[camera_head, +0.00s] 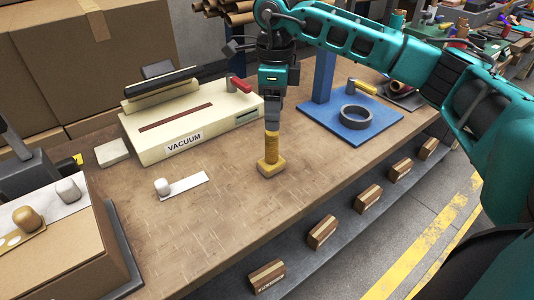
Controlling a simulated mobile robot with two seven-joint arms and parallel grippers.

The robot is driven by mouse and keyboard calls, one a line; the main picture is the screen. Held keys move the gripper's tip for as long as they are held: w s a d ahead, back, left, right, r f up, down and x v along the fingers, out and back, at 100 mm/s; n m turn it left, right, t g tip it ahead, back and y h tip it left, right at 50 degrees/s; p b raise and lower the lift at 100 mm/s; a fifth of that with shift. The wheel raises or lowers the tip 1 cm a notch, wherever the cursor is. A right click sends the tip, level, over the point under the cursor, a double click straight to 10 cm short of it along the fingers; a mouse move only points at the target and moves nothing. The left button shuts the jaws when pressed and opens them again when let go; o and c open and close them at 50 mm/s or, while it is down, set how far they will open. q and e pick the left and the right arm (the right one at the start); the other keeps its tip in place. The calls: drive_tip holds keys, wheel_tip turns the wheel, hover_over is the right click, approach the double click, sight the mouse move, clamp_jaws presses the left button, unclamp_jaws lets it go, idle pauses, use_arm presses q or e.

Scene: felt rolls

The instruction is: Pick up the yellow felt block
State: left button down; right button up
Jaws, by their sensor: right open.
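The yellow felt block (270,167) stands on the brown worktop near the middle of the head view, with a wide lower part and a narrower upright part. My right gripper (272,131) comes down from above, pointing straight down at the top of the narrow yellow part. It is open. The fingertips are small and seen edge-on, so I cannot tell whether they touch the yellow part or lie around it. My left gripper is not in view.
A cream vacuum sealer (190,120) stands behind and left of the block. A blue stand (350,122) with a dark ring (356,116) is to the right. A white strip with a pale piece (163,186) lies left. The front worktop is clear.

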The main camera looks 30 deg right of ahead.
sight(273, 150)
wheel_tip(273, 150, down, 6)
drive_tip(key=shift+r, duration=0.1)
drive_tip(key=shift+w+f, duration=0.15)
drive_tip(key=shift+f, duration=2.75)
clamp_jaws()
